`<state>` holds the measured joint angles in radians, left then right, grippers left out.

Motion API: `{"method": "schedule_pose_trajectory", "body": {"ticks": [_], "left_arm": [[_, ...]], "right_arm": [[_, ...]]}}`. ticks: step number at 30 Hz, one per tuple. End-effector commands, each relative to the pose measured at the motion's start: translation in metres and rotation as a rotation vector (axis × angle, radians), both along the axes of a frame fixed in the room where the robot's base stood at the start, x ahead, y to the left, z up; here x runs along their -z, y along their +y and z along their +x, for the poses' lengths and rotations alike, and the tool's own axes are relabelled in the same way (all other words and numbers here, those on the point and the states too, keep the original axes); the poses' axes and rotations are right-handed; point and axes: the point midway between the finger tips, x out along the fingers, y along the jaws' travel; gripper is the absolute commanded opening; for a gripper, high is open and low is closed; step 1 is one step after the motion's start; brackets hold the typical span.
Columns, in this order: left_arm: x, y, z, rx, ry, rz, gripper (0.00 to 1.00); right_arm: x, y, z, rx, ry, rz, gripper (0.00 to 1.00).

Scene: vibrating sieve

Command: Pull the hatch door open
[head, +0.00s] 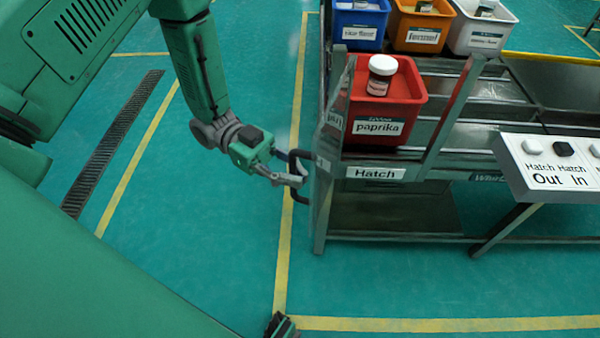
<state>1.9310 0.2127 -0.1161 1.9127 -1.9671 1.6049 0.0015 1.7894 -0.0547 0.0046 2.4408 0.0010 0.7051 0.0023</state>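The hatch door is at the left end of a metal frame, which carries a white "Hatch" label (375,173). A dark, bracket-shaped handle (293,193) sticks out to the left from this end. My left gripper (288,172) is at the handle, with its grey fingers overlapping it. I cannot tell whether the fingers are closed on it or only around it. The door panel is seen nearly edge-on, so how far it stands open is unclear.
A red paprika bin (388,125) with a jar (381,75) sits above the hatch label. Blue (359,28), orange (421,32) and white (482,35) bins stand behind. A button panel (548,190) reads "Hatch Out" and "Hatch In". The floor left of the frame is clear.

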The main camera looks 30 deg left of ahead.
Motion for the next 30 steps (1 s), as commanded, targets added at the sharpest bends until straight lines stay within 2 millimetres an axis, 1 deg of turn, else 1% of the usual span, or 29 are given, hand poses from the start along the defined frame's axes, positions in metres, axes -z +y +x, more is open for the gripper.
{"method": "schedule_pose_trajectory", "body": {"ticks": [1,8,9,11,12,20,23,26,29,30], "left_arm": [[-0.002,0.000,0.003,-0.007,-0.008,-0.003,0.00],[-0.002,0.000,0.004,-0.007,-0.007,-0.004,0.00],[-0.002,0.000,0.004,-0.007,-0.007,-0.004,0.04],[-0.002,0.000,0.004,-0.007,-0.007,-0.004,0.25],[-0.002,0.000,0.003,-0.007,-0.006,-0.004,0.33],[-0.001,0.000,0.001,-0.003,-0.005,-0.003,0.33],[-0.001,0.003,0.002,-0.003,-0.005,-0.003,0.33],[0.000,0.014,0.004,-0.005,-0.005,-0.002,0.33],[0.000,0.033,0.007,-0.005,-0.006,-0.002,0.33],[0.000,0.042,0.009,-0.007,-0.007,-0.001,0.33]], "right_arm": [[0.000,0.000,0.000,0.000,0.000,0.000,0.00],[0.000,0.000,0.000,0.000,0.000,0.000,0.00],[0.000,0.000,0.000,0.000,0.000,0.000,0.00],[0.000,0.000,0.000,0.000,0.000,0.000,0.00],[0.000,0.000,0.000,0.000,0.000,0.000,0.00],[0.000,0.000,0.000,0.000,0.000,0.000,0.00],[-0.001,0.000,-0.002,0.000,-0.002,0.000,0.00],[-0.001,0.000,-0.002,0.000,-0.002,0.000,0.00],[-0.001,0.000,-0.002,0.000,-0.002,0.000,0.00],[-0.001,0.000,-0.002,0.000,-0.003,0.000,0.00]]}}
